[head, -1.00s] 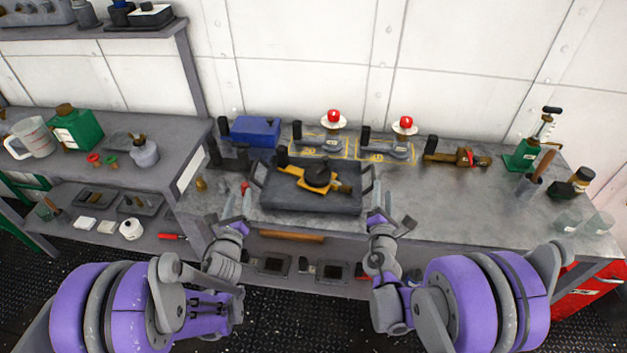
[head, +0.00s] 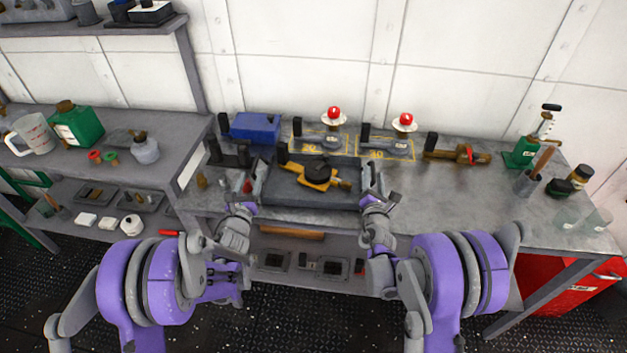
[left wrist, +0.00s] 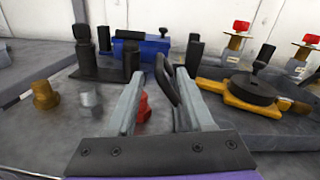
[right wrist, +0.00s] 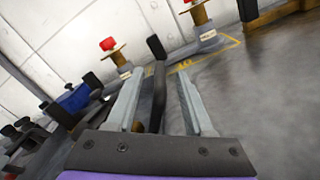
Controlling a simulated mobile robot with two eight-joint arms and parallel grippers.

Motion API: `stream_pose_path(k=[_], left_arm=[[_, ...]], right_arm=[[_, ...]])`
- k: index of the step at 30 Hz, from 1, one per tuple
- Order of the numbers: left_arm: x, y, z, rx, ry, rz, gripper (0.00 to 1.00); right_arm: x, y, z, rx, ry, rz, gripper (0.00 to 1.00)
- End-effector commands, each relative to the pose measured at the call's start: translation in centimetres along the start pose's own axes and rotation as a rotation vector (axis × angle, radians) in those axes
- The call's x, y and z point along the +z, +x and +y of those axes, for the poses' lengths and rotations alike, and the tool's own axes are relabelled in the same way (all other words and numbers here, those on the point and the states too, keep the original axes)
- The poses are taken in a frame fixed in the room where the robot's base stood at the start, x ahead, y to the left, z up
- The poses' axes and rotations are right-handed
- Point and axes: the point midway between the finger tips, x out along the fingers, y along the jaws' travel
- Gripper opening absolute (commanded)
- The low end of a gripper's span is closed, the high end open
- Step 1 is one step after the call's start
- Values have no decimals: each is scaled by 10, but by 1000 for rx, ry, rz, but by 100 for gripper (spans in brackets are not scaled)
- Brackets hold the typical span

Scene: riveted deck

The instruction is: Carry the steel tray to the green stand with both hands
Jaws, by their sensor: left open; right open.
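The steel tray (head: 290,192), dark grey with an upright handle at each end, lies on the bench. A yellow tool with a black round part (head: 318,174) lies on it. My left gripper (head: 252,186) is open at the tray's left end; in the left wrist view the left handle (left wrist: 167,80) stands between its fingers. My right gripper (head: 377,192) is open at the right end; in the right wrist view the right handle (right wrist: 157,90) stands between its fingers. A green frame (head: 22,222) shows partly at the left edge; I cannot tell whether it is the green stand.
A blue box (head: 255,128) and two red-topped fixtures (head: 333,115) stand behind the tray. A green-based device (head: 522,152) and jars are at the right. Brass and steel fittings (left wrist: 45,96) stand left of the tray. The bench right of the tray is mostly clear.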

Motion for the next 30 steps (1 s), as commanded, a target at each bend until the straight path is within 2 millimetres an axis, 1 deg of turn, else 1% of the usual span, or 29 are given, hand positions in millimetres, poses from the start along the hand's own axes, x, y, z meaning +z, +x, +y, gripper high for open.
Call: stream_pose_path(k=[1,3,6,9,13,20,21,23,27,29,30], left_arm=[[0,10,0,0,-1,0,52],[0,21,0,0,-2,0,52],[0,33,0,0,0,0,52],[0,41,0,1,-2,0,52],[0,45,0,1,-2,0,52],[0,45,0,1,-1,0,52],[0,45,0,1,-1,0,50],[0,45,0,1,-1,0,40],[0,45,0,1,-1,0,14],[0,45,1,2,-1,0,4],[0,45,1,2,-1,0,0]], right_arm=[[0,10,0,-1,0,0,52],[0,20,0,-1,1,0,52],[0,33,0,0,0,0,52],[0,41,0,-1,1,0,52],[0,45,0,-1,2,0,52],[0,46,0,0,1,0,52],[0,46,0,0,1,0,50],[0,45,0,0,1,0,40],[0,45,0,0,1,0,14],[0,45,0,0,1,0,4],[0,45,0,0,1,0,0]])
